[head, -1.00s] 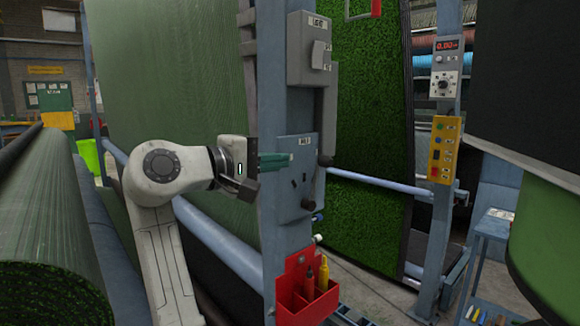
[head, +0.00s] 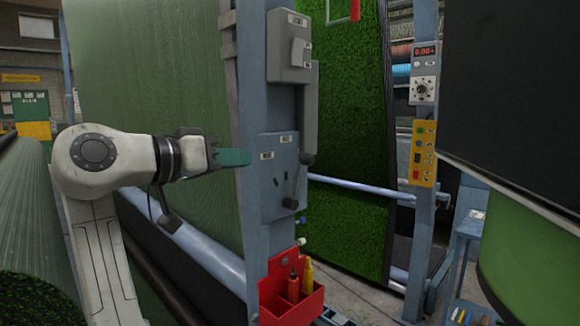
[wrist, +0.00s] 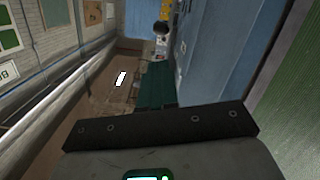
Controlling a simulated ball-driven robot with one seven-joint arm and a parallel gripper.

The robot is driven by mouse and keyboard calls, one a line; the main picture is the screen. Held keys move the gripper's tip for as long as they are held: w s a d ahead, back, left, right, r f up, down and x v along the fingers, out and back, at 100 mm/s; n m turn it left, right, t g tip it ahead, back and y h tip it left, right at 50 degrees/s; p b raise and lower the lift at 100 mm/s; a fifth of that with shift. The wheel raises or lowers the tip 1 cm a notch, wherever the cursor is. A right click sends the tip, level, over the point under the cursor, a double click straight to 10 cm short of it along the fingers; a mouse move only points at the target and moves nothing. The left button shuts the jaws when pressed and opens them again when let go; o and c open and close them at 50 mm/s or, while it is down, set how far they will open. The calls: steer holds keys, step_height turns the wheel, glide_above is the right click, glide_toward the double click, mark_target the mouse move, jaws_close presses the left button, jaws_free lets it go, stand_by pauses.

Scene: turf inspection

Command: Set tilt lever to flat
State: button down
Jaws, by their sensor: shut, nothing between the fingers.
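A blue-grey panel (head: 270,212) on the blue post carries a short lever with a dark knob (head: 290,204) that points down. Above it is a grey switch box (head: 287,72) with a long grey handle (head: 308,110) hanging down to a dark knob. The labels are too small to read, so I cannot tell for sure which is the tilt lever. My gripper (head: 234,158), with teal fingers, is shut and empty. In the picture its tips lie just left of the panel's upper part; it touches neither lever. The fingers also show in the wrist view (wrist: 158,85).
A red holder (head: 275,312) with a red and a yellow tool hangs below the panel. A green turf sheet (head: 150,110) hangs behind my arm. A yellow button box (head: 423,152) and a dial unit (head: 424,90) sit on the right post. A turf roll (head: 30,220) lies at left.

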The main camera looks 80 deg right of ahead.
steer(key=m, duration=0.5)
steer(key=m+p, duration=0.2)
steer(key=m, duration=1.5)
glide_toward(303, 158)
steer(key=shift+t+y, duration=0.3)
steer(key=x, duration=0.6)
steer(key=shift+s+d+f, duration=0.15)
steer(key=shift+d, duration=0.05)
steer(key=shift+d, duration=0.1)
steer(key=shift+s+d+r+t+y, duration=0.3)
steer(key=shift+s+d+t+y, duration=0.25)
steer(key=shift+d+y, duration=0.3)
steer(key=shift+s+d+f+y, duration=0.2)
steer(key=shift+d+y, duration=0.05)
steer(key=shift+s+d, duration=0.15)
steer(key=shift+d, duration=0.15)
steer(key=shift+a+r, duration=0.1)
